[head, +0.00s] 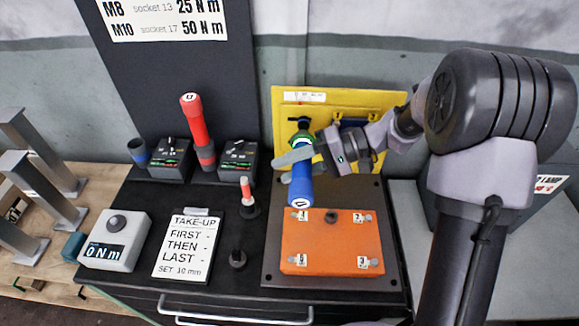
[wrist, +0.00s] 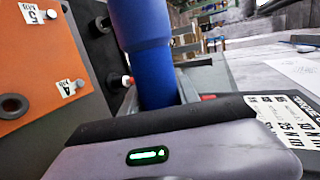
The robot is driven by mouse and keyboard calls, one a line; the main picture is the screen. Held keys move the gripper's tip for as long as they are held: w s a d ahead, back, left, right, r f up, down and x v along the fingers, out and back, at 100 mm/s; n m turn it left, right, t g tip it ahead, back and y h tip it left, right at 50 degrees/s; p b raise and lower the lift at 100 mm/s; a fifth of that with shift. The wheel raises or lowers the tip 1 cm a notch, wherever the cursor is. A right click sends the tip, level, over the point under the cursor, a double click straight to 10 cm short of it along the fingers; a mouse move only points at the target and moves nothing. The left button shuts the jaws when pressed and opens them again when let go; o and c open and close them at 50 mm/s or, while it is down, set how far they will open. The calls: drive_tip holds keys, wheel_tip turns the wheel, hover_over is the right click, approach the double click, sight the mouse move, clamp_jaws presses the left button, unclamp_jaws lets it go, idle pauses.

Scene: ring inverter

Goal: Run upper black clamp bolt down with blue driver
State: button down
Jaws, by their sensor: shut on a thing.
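My gripper (head: 291,168) is shut on the blue driver (head: 300,188), in front of the yellow panel (head: 286,110). The driver is tilted, with its blue handle end towards the camera and a green band at its far end. That far end points at a dark fitting (head: 303,121) on the panel's upper left. I cannot tell whether the tip touches a clamp bolt, as the bolt is hidden or too small. In the wrist view the blue handle (wrist: 145,55) rises between the jaws; its tip is not visible.
An orange block (head: 330,242) with numbered labels lies on a dark plate below the driver. A red driver (head: 192,118) stands upright in a holder left of the panel, between two black boxes. A take-up card (head: 186,244) and a grey readout box (head: 115,240) lie front left.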

drive_tip(key=s+b, duration=0.1)
drive_tip(key=s, duration=0.3)
drive_tip(key=shift+s+a, duration=0.1)
drive_tip(key=shift+s, duration=0.3)
idle(0.4)
